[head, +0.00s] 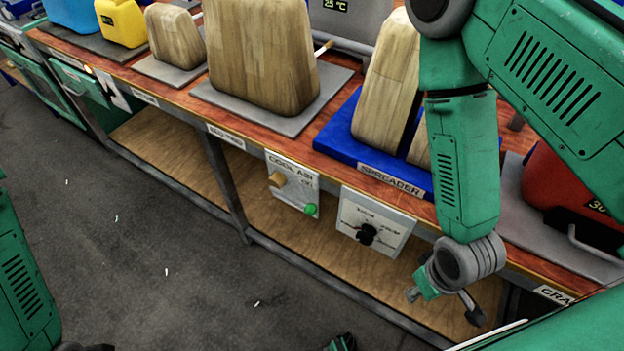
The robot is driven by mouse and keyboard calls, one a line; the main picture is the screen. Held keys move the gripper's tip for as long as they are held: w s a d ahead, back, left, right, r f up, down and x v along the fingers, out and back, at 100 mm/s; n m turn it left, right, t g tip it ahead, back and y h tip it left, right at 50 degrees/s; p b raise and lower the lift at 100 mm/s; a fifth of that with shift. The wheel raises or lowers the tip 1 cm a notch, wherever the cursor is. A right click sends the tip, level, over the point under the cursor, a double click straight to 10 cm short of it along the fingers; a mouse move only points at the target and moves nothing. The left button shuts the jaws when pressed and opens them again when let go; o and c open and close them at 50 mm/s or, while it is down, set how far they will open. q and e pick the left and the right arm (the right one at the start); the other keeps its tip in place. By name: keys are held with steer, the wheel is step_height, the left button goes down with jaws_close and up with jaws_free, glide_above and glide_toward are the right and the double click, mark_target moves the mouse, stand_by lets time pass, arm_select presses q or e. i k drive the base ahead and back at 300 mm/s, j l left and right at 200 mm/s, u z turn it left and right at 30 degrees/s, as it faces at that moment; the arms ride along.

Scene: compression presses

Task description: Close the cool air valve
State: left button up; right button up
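The cool air valve is a white panel (299,199) labelled COOL AIR on the bench's front edge. It carries a tan knob or handle (277,180) at its left and a round green part (310,209) at its lower right. My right gripper (443,305) hangs to the right of the panel, in front of the bench, with its fingers apart and nothing seen between them. It is well apart from the valve. My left arm shows at the left edge. A small green and dark piece (342,343) at the bottom edge may be part of my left gripper, mostly cut off.
A second white panel with a black knob (367,233) is between the valve and my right gripper. Wooden blocks (262,52), a blue spreader tray (338,137) and a red object (565,190) stand on the bench.

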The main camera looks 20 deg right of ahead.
mark_target(311, 209)
steer(key=z, duration=1)
steer(key=j+z, duration=0.2)
steer(key=z, duration=0.2)
steer(key=j+z, duration=0.15)
steer(key=z, duration=0.25)
steer(key=k+j+z, duration=0.1)
steer(key=z, duration=0.3)
steer(key=k+j+z, duration=0.1)
steer(key=z, duration=0.3)
steer(key=u, duration=1.7)
